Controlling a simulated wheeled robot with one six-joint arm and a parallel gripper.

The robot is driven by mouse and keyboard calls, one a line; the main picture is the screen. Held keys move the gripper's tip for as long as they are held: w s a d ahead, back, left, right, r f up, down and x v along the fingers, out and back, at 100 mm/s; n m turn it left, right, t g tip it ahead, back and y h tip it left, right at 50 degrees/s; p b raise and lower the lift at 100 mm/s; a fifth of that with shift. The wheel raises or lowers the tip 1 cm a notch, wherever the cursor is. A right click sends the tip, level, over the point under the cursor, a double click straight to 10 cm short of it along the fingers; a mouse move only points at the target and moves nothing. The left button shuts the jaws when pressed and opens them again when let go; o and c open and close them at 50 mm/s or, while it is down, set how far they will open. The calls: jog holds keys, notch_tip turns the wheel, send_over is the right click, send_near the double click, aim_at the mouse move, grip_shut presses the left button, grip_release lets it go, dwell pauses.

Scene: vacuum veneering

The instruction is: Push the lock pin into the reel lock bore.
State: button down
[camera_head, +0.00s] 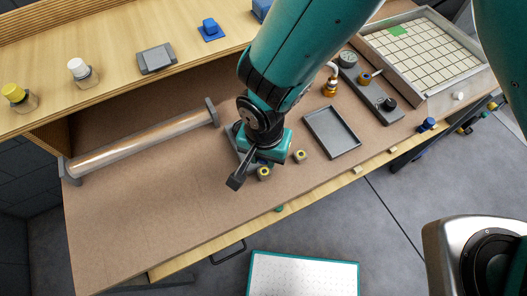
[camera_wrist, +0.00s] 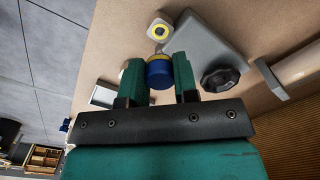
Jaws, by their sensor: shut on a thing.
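My gripper (camera_wrist: 158,80) is shut on a blue cylindrical piece (camera_wrist: 160,72), which looks like the lock pin's head; it sits between the two green fingers. In the head view my gripper (camera_head: 262,158) is low over the bench, largely hiding the grey block.
A long roll (camera_head: 145,142) lies between grey end brackets at the left. A shallow dark tray (camera_head: 331,132) is at the right. The front left of the bench (camera_head: 150,220) is clear.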

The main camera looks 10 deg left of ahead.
aim_at(264, 163)
jog(key=shift+f+b, duration=0.85)
jog(key=shift+f, duration=0.75)
jog(key=shift+f+b, duration=0.9)
jog(key=shift+f, duration=0.3)
jog(key=c, duration=0.8)
grip_release()
jog(key=shift+r, duration=0.1)
notch_tip(264, 163, up, 17)
jog(key=shift+r+b, duration=0.15)
jog(key=shift+b, duration=1.1)
